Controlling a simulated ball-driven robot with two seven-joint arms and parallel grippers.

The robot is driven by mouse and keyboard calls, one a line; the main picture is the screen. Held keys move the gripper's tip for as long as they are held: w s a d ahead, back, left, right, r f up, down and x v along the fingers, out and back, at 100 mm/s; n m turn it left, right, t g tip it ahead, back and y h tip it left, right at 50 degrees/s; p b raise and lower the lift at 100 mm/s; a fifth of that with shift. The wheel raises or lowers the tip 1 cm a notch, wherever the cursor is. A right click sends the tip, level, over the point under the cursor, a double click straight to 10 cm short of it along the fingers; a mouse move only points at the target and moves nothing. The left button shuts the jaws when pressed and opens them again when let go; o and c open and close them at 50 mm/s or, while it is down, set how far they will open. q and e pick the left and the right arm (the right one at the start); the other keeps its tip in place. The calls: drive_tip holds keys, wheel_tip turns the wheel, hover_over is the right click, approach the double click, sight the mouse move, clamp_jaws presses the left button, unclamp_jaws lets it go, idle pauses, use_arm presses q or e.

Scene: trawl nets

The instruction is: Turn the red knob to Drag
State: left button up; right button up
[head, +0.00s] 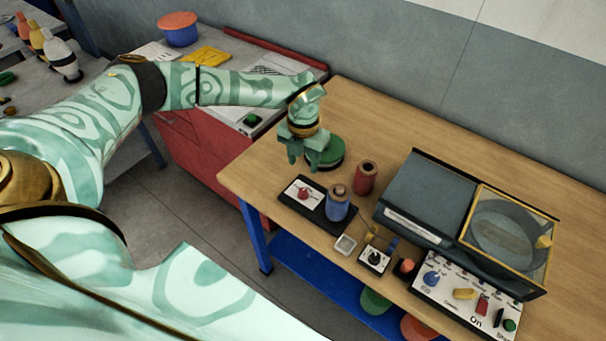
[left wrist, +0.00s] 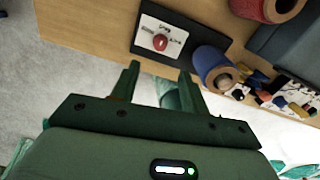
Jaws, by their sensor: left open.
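The red knob (head: 303,194) sits on a small white plate on a black base (head: 330,215), near the left front edge of the wooden table. In the left wrist view the knob (left wrist: 160,42) shows just beyond my fingertips, with small print around it that I cannot read. My left gripper (head: 303,163) is open and empty, above the table behind the knob plate in the head view. In the left wrist view its two fingers (left wrist: 158,75) point towards the plate and are apart from the knob. My right gripper is not in view.
A blue spool (head: 337,205) stands right beside the knob plate, with a red spool (head: 365,178) behind it. A grey machine (head: 425,200) and a panel of coloured knobs (head: 450,293) fill the right side.

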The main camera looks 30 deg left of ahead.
use_arm(q)
wheel_tip(320, 180, up, 5)
drive_tip(key=shift+f, duration=0.1)
idle(0.5)
